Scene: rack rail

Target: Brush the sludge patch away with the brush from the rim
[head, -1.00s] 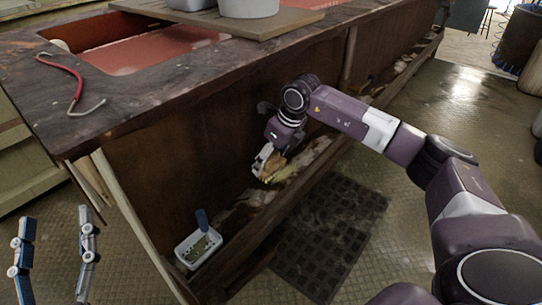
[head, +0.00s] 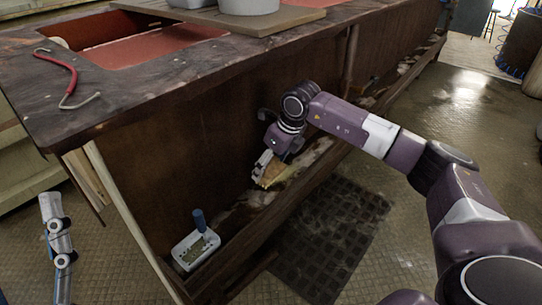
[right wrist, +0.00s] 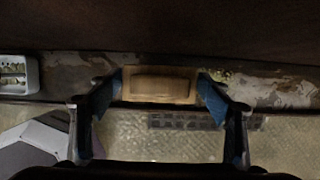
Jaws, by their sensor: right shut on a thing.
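My right gripper (head: 266,170) is shut on a brush with a tan wooden block, held low over the ledge along the cabinet's foot. In the right wrist view the brush (right wrist: 158,85) lies between the two blue fingertips, over the ledge. A small yellowish-green patch (right wrist: 222,75), possibly the sludge, shows just right of the brush; the brush may hide more of it. Whether the bristles touch the ledge is hidden. My left gripper (head: 54,222) is only partly in view at the lower left; one finger shows, with no other finger against it, apart from everything.
A white tray (head: 186,264) with a blue upright piece (head: 199,219) sits at the ledge's near end. The ledge (head: 305,190) has pale, flaking stains. A dark grated mat (head: 330,235) lies on the floor. A red-handled hook tool (head: 68,72) lies on the countertop.

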